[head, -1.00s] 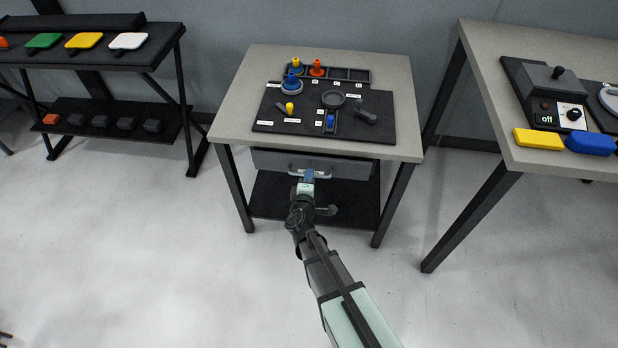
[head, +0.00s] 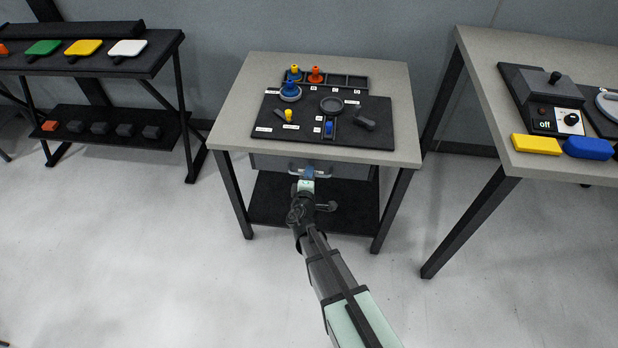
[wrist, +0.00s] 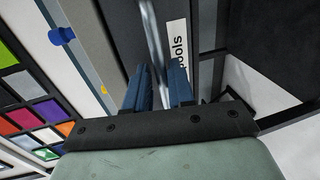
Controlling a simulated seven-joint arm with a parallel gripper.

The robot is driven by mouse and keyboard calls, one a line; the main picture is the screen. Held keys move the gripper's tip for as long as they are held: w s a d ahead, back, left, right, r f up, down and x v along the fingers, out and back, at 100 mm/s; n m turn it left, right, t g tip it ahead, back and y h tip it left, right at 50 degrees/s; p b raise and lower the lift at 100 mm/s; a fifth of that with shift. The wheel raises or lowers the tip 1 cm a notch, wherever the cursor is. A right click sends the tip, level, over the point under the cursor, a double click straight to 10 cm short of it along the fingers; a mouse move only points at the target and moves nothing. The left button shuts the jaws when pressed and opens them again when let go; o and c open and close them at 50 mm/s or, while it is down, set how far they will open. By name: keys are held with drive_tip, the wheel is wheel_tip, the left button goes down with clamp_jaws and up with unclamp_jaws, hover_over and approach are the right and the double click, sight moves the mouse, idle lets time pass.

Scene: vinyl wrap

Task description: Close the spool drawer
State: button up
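The spool drawer (head: 345,171) is a grey drawer under the top of the middle table, with a silver bar handle (head: 322,173) on its front. In the head view the drawer front shows below the table edge; how far out it stands is hard to tell. My gripper (head: 308,174) is at the handle. In the wrist view, the blue fingers of my gripper (wrist: 160,84) stand on both sides of the silver handle bar (wrist: 152,35), with little gap, and seem shut on it. A white label (wrist: 176,48) ending in "ools" is on the drawer front (wrist: 204,30).
The middle table (head: 235,115) carries a black board (head: 370,144) with spools and small parts. A dark lower shelf (head: 275,205) lies under the drawer. A table (head: 490,110) stands at right and a black rack (head: 150,62) at left. The floor in front is clear.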

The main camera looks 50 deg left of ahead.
drive_tip(key=shift+o, duration=1.1)
drive_tip(key=shift+s+d, duration=0.15)
drive_tip(key=v, duration=1.3)
drive_tip(key=shift+s+d, duration=0.2)
